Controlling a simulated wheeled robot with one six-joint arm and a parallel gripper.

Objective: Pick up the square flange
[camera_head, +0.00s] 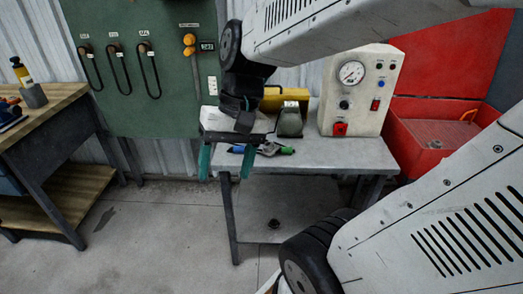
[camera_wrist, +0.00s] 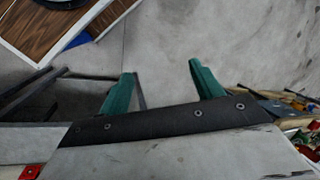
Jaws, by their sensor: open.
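I cannot make out a square flange for certain in either view. A small dark piece (camera_head: 273,224) sits on the lower shelf (camera_head: 310,209) of the grey bench; it is too small to tell its shape. My gripper (camera_head: 226,163) is in front of the bench's left end, its two teal fingers pointing down. It is open, with nothing between the fingers. In the wrist view my gripper (camera_wrist: 162,75) also shows its fingers apart, above bare grey floor (camera_wrist: 165,40).
The grey bench top (camera_head: 345,155) holds pliers-like tools (camera_head: 268,149), a yellow case (camera_head: 285,97) and a gauge box (camera_head: 357,90). A red bin (camera_head: 425,145) stands right. A wooden workbench (camera_head: 45,110) stands left. Floor between is clear.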

